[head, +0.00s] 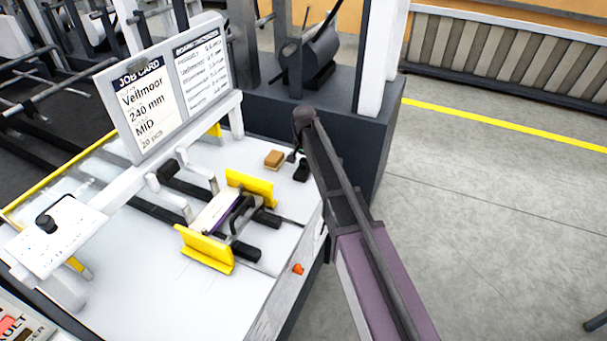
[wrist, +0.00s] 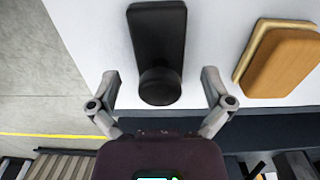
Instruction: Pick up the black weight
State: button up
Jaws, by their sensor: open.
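The black weight (wrist: 157,35) is a dark block with a round knob at its near end. In the wrist view it lies on the white table top, its knob between my fingers with a gap on each side. My gripper (wrist: 160,82) is open and empty, one finger left and one right of the knob. I cannot tell how far above the table the fingertips are. In the head view the weight (head: 302,171) is a small dark shape near the table's right edge, close to my arm's end, where my fingers are hard to make out.
A tan block (wrist: 283,62) lies right of the weight; it also shows in the head view (head: 274,159). Yellow guides (head: 206,250) stand on the table (head: 140,275) around a dark-handled piece. A job card board (head: 152,105) stands behind. Clear floor lies to the right.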

jog(key=shift+f+b, duration=0.65)
jog(key=shift+f, duration=0.3)
jog(key=c, duration=1.4)
